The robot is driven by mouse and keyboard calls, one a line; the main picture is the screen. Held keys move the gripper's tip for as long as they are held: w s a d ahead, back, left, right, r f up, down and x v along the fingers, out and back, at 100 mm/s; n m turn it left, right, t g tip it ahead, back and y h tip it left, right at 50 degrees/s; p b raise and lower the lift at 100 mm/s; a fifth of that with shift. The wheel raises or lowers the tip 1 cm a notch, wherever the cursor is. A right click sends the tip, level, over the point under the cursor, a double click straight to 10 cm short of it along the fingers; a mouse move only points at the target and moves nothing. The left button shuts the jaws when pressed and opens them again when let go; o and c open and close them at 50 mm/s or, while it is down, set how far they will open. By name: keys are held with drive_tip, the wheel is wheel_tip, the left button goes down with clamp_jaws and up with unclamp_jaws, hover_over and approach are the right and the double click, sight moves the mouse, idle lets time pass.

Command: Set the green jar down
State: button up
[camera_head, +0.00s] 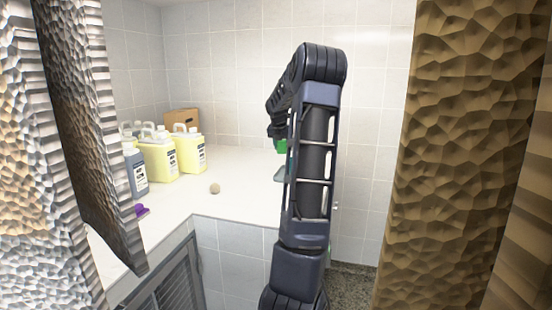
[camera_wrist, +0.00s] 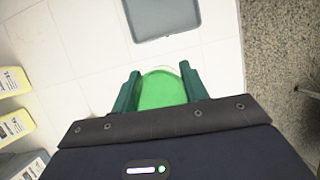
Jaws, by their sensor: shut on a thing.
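The green jar (camera_wrist: 163,90) is between the two fingers of my gripper (camera_wrist: 162,88) in the wrist view, and the fingers are shut on it. Its round top faces the camera, and its lower part is hidden. In the head view a small part of the green jar (camera_head: 281,146) shows at the left of my arm, above the white counter (camera_head: 240,195). My arm hides the rest of the jar and most of the gripper there. I cannot tell whether the jar touches the counter.
A grey tray (camera_wrist: 166,18) lies on the counter beyond the jar. Large brown textured panels (camera_head: 460,150) flank the view.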

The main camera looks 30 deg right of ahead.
drive_tip(key=shift+r, duration=0.35)
drive_tip(key=shift+w+a, duration=0.25)
drive_tip(key=shift+w, duration=0.05)
drive_tip(key=w+a+n+y, duration=0.1)
drive_tip(key=w+a+n, duration=0.1)
drive_tip(key=w+a, duration=1.3)
drive_tip(key=n+t, duration=0.1)
drive_tip(key=n, duration=0.2)
hover_over(194, 186)
drive_tip(key=s, duration=0.1)
drive_tip(key=shift+y, duration=0.3)
drive_tip(key=f, duration=1.9)
drive_tip(key=shift+a+f, duration=0.3)
drive_tip(key=shift+f, duration=0.05)
drive_tip(key=shift+f, duration=0.1)
drive_tip(key=o, duration=1)
